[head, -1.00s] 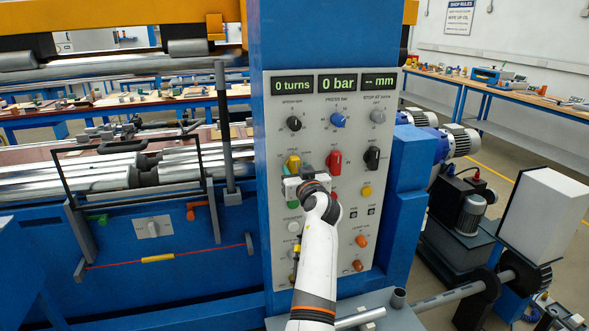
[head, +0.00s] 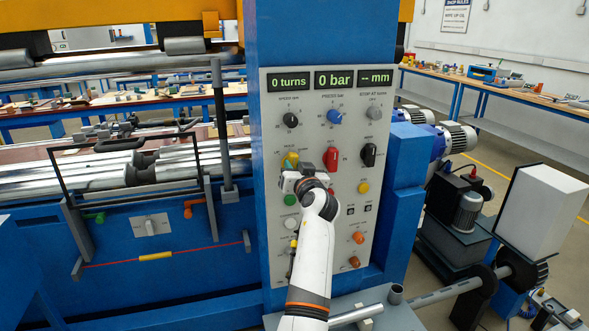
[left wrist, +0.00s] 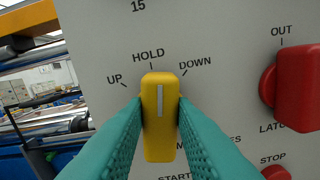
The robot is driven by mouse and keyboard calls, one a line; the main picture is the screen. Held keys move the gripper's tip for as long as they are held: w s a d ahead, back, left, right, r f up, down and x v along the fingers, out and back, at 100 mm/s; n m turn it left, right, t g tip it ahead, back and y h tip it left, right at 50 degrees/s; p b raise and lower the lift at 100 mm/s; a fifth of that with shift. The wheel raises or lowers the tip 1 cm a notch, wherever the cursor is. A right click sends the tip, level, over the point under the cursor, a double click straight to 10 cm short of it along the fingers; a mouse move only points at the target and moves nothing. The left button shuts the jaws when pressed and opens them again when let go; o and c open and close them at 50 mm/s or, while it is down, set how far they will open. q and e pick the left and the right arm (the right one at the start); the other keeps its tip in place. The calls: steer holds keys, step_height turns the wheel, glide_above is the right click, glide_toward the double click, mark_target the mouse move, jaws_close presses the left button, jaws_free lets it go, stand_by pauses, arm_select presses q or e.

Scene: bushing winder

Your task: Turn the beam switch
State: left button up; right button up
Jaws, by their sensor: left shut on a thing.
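The beam switch is a yellow knob (head: 291,159) on the grey control panel, under the speed dial. In the left wrist view the yellow knob (left wrist: 160,125) has a pale line on its face. The line points close to the HOLD mark, slightly to its DOWN side. UP lies to the left and DOWN to the right. My left gripper (head: 289,171) is at the knob in the head view. In the left wrist view its two teal fingers (left wrist: 159,135) are shut on the knob's sides. My right gripper is not in view.
A red knob (head: 331,159) sits just right of the yellow one; it also shows large in the left wrist view (left wrist: 298,88). Displays read 0 turns and 0 bar.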

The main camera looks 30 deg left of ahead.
arm_select(q)
steer(key=m, duration=0.3)
steer(key=shift+w+m+p, duration=0.1)
steer(key=shift+m+p, duration=0.35)
steer(key=shift+m, duration=1.55)
steer(key=o, duration=1)
steer(key=shift+w+f, duration=0.1)
steer(key=shift+f, duration=0.1)
